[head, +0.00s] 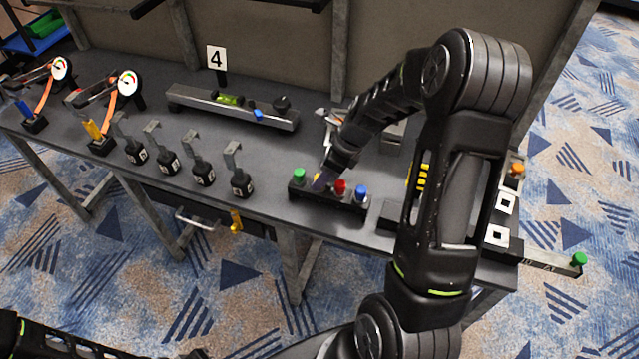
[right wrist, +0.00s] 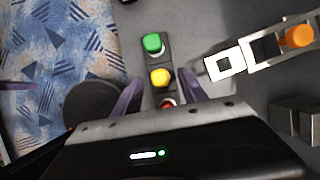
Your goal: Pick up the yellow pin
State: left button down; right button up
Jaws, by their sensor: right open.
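The yellow pin (right wrist: 160,77) stands in a dark block (head: 330,199) with a green pin (head: 299,174), a red pin (head: 340,186) and a blue pin (head: 361,191). In the head view only a sliver of the yellow pin (head: 316,177) shows beside my right gripper (head: 322,181). In the right wrist view my right gripper (right wrist: 162,95) is open and empty. Its purple fingers stand left and right of the pin row, with the yellow pin near the gap between the tips and the red pin partly hidden by the gripper body. My left gripper is out of view.
Several hooked weights (head: 241,183) stand left of the block on the dark table. A grey level (head: 232,108) lies behind, near a number 4 sign (head: 216,58). At the right, a bar with a green knob (head: 579,259) juts past the table edge.

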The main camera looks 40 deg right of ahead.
jog(key=x, duration=0.2)
jog(key=shift+w+a+f, duration=0.1)
jog(key=shift+w+f, duration=0.05)
jog(key=shift+f, duration=0.2)
grip_shut()
dwell(0.6)
